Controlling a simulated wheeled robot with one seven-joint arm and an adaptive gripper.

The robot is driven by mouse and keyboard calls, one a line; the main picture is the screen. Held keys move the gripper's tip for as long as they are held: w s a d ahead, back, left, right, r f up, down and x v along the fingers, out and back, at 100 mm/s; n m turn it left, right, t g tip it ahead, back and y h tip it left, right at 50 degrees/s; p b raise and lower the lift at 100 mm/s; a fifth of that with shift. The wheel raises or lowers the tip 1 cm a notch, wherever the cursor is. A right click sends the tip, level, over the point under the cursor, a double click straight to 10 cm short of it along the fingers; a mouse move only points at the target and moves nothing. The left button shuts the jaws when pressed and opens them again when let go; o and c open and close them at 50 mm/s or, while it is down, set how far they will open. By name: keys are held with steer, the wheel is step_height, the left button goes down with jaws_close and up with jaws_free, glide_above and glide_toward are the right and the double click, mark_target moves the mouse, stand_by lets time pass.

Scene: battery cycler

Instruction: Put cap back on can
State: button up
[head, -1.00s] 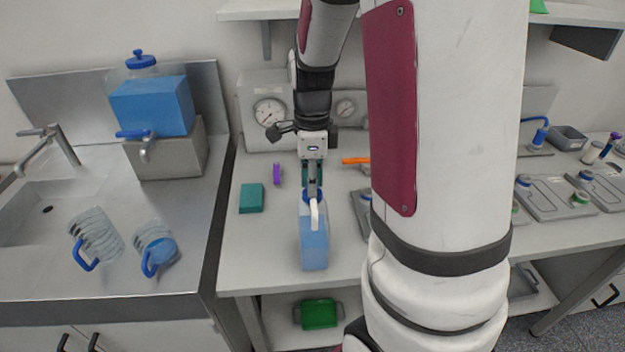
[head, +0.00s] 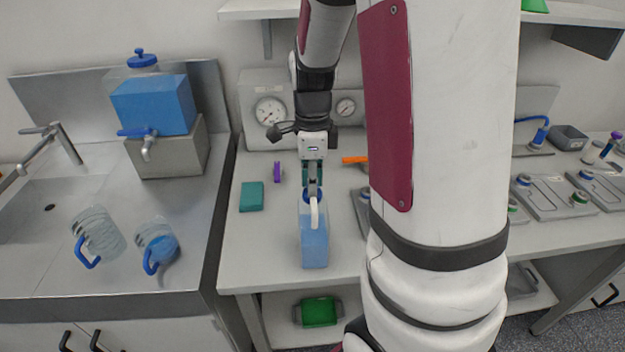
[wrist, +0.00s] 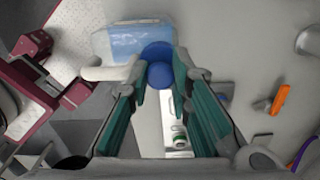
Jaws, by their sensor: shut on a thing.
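The can (head: 314,241) is a translucent container with blue liquid and a white handle or spout. It stands upright near the front of the bench in the head view and also shows in the wrist view (wrist: 138,40). The blue cap (wrist: 158,62) is at the top of the can, between my fingers; its knob faces the wrist camera. My gripper (head: 313,187) points down over the can, with its green fingers closed on the cap. The fingers hide part of the cap in the head view, and I cannot tell whether it is seated on the neck.
A teal block (head: 251,196) and a purple item (head: 277,172) lie left of the can. A grey tray (head: 362,212) and an orange item (head: 355,160) are to its right. A gauge box (head: 262,95) stands behind.

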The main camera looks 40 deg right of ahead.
stand_by(0.8)
steer(key=o, duration=1)
steer(key=shift+c, duration=0.2)
steer(key=shift+o, duration=0.5)
steer(key=o, duration=0.4)
steer(key=shift+r+p, duration=2.2)
steer(key=shift+r, duration=1.25)
jaws_close()
